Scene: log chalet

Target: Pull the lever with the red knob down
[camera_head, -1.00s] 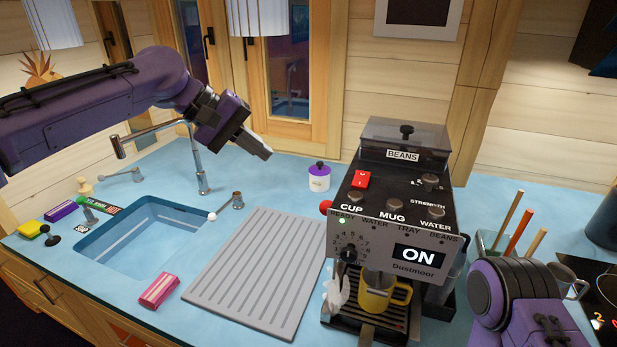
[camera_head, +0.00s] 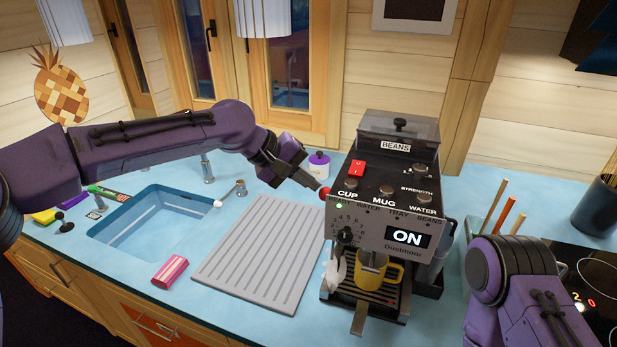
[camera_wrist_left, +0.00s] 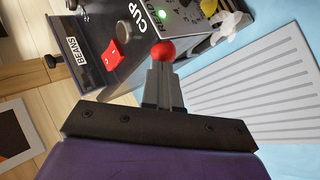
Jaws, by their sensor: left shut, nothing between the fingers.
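The coffee machine (camera_head: 385,243) stands on the blue counter, its display reading ON. The lever's red knob (camera_head: 324,192) sticks out from the machine's left side, near its upper front edge. My left gripper (camera_head: 316,186) is shut and empty, its tips right at the red knob. In the left wrist view the red knob (camera_wrist_left: 163,52) lies just beyond the closed fingertips (camera_wrist_left: 162,66); I cannot tell whether they touch. The lever's shaft is hidden. My right arm shows at the lower right, but its gripper is out of view.
A yellow mug (camera_head: 378,272) stands under the machine's spout. The grey drainboard (camera_head: 256,262) lies left of the machine, with the sink (camera_head: 150,225) beyond it. A white jar with a purple lid (camera_head: 319,166) stands close behind my left gripper.

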